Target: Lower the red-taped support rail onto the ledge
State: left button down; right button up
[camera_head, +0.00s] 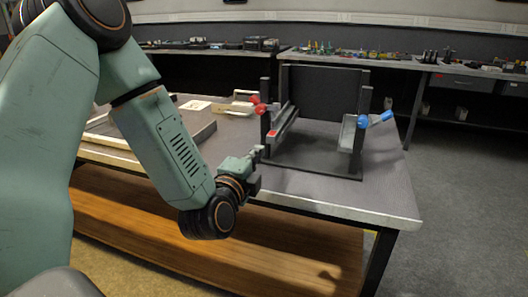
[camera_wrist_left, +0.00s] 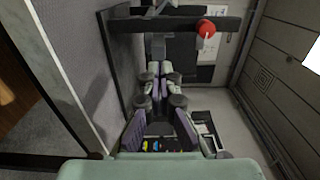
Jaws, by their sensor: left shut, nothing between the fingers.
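The red-taped support rail (camera_head: 285,122) is a grey bar running front to back on the left side of a dark frame on the table. A small red patch marks its near end. A red knob (camera_head: 262,105) sits on the left post above it, and also shows in the wrist view (camera_wrist_left: 205,28). My left gripper (camera_head: 258,151) is just in front of and left of the left post, below the knob. In the wrist view its fingers (camera_wrist_left: 158,68) are together and empty. I cannot tell which surface is the ledge. My right gripper is not in view.
A second rail (camera_head: 349,133) and a blue handle (camera_head: 377,119) are at the frame's right post. The dark frame base (camera_head: 310,160) stands near the table's front edge. The table's front right corner (camera_head: 390,200) is clear.

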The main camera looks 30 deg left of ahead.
aim_at(268, 137)
pick_arm(q)
jog(key=b+x, duration=0.2)
jog(key=x, duration=0.3)
jog(key=shift+w+a, duration=0.15)
jog(key=shift+w, duration=0.1)
jog(key=shift+p+x, duration=0.8)
jog(key=shift+x, duration=0.1)
jog(key=shift+r, duration=0.35)
jog(key=shift+w, duration=0.1)
jog(key=shift+f, duration=0.1)
